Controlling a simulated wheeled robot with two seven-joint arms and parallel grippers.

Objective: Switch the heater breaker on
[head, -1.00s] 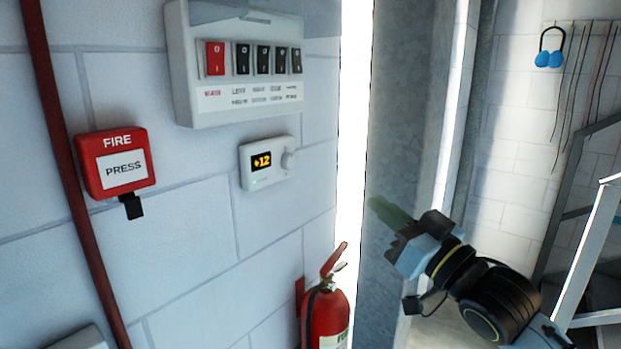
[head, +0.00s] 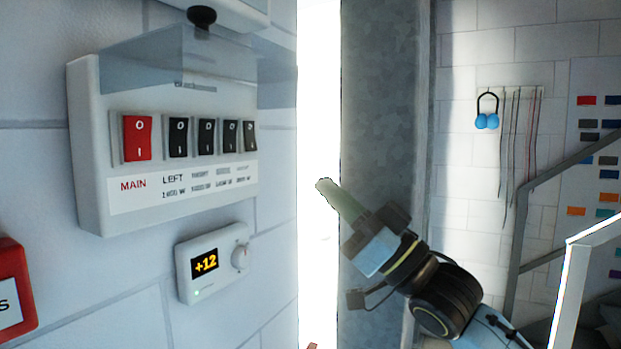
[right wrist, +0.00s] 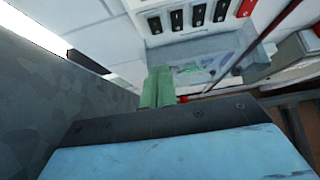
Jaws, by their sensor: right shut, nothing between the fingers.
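The breaker panel (head: 90,190) is a white box on the wall at the left of the head view. It has a red MAIN rocker (head: 137,138) and several black rockers (head: 207,136) to its right, with labels below. Most labels are too blurred to read, so I cannot tell which is the heater breaker. A clear cover (head: 190,62) is raised above the switches. My right gripper (head: 324,186) has green fingers, is shut and empty, and is right of the panel, apart from it. In the right wrist view its fingers (right wrist: 158,88) point toward the panel. My left gripper is not in view.
A thermostat (head: 212,262) reading +12 is below the panel. A red fire button box (head: 14,290) is at the lower left edge. A grey pillar (head: 385,120) stands behind my right gripper. A metal railing (head: 590,235) is at the right.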

